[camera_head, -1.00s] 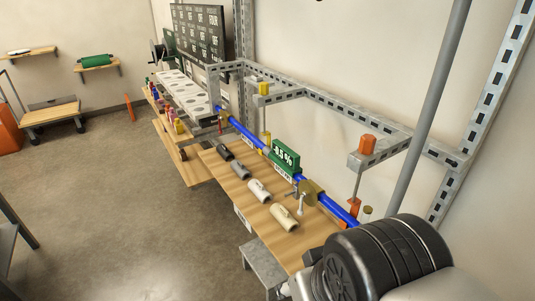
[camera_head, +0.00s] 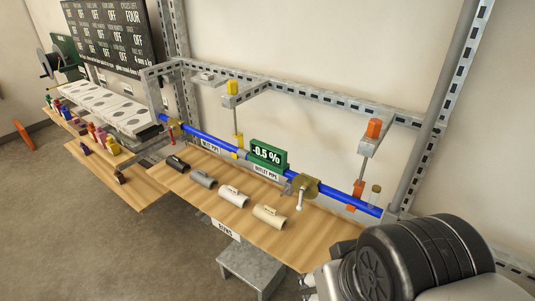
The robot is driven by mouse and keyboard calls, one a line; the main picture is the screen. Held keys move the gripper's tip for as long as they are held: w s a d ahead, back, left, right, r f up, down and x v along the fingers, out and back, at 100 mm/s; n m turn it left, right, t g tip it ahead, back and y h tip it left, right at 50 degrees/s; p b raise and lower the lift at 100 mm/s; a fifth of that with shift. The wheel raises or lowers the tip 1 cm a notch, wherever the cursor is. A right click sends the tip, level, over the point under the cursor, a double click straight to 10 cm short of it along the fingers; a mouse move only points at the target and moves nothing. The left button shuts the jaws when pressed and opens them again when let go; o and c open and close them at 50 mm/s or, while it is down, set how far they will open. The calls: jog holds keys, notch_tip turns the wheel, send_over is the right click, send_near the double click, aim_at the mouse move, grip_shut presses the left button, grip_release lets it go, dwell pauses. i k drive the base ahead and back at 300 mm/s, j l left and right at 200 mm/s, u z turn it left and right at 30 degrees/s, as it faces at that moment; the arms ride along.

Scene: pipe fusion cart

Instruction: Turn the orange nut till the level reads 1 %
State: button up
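The orange nut (camera_head: 374,128) sits on top of a bracket arm at the right of the metal frame. A thin rod runs down from it to an orange support (camera_head: 356,195) at the blue pipe's right part. The green level display (camera_head: 268,153) stands on the blue pipe (camera_head: 335,195) and reads -0.5 %. A yellow nut (camera_head: 232,87) sits on another bracket to the left, with its rod going down to the pipe. Nothing is seen touching the orange nut.
A wooden bench (camera_head: 180,210) under the pipe carries several cylindrical pieces in dark to cream shades. A brass-coloured clamp (camera_head: 306,188) sits on the pipe. A grey step (camera_head: 250,268) stands below the bench. A slanted grey post (camera_head: 432,110) stands right of the orange nut.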

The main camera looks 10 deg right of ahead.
aim_at(374, 125)
jog(key=k+l, duration=0.25)
jog(key=l, duration=0.2)
jog(key=k+l, duration=0.3)
jog(key=l, duration=0.15)
jog(key=k+l, duration=0.25)
jog(key=l, duration=0.2)
jog(key=k+l, duration=0.25)
jog(key=l, duration=0.2)
jog(key=k+l, duration=0.25)
jog(key=l, duration=0.2)
jog(key=k+l, duration=0.3)
jog(key=l, duration=0.15)
